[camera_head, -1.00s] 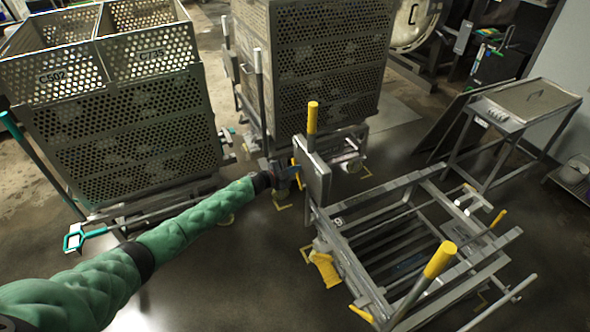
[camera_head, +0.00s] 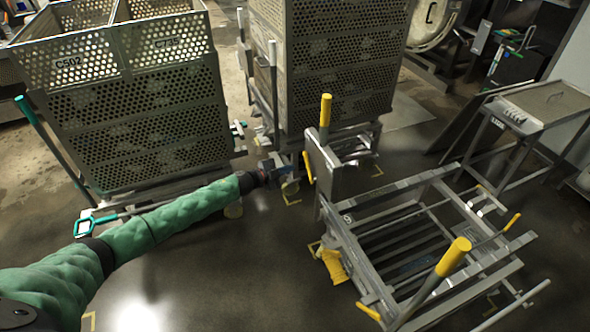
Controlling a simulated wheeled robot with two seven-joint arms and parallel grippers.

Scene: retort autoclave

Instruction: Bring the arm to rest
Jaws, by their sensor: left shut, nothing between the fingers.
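My left arm, in a green quilted sleeve, reaches in from the lower left of the head view. My left gripper (camera_head: 287,186) is at its far end, small and partly dark. It is shut and holds nothing. It is left of the grey upright box on the empty cart (camera_head: 392,193) and near a yellow-orange lever (camera_head: 307,167). I cannot tell whether it touches the lever or box. My right gripper is not in view.
A perforated basket marked C502 (camera_head: 140,125) stands on a trolley at the left. A second perforated basket (camera_head: 335,60) stands behind the cart. A metal side table (camera_head: 545,105) is at the right. Dark floor (camera_head: 225,285) is free in the lower middle.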

